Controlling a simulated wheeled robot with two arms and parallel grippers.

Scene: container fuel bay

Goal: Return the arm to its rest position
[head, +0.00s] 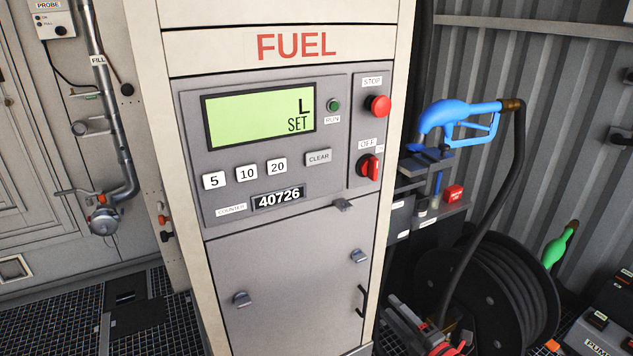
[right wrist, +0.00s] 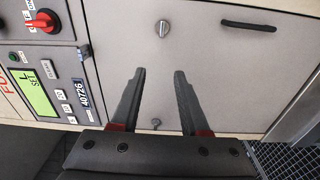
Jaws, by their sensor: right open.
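My right gripper (head: 412,326) is low in the head view, just right of the fuel cabinet's lower front and in front of the hose reel. In the right wrist view its two dark fingers (right wrist: 159,76) are apart with nothing between them. The cabinet's grey lower door (right wrist: 225,65) lies beyond them. The fuel cabinet (head: 285,270) shows a green display (head: 258,118) reading "L SET" and a counter reading 40726. The red selector knob (head: 369,168) sits under the OFF label. My left gripper is not in view.
A blue nozzle (head: 455,118) sits in its holder right of the cabinet, its black hose hanging down to the reel (head: 500,295). A green nozzle (head: 557,245) stands farther right. A pump unit (head: 600,325) is at the lower right. Pipework (head: 115,130) lines the left wall.

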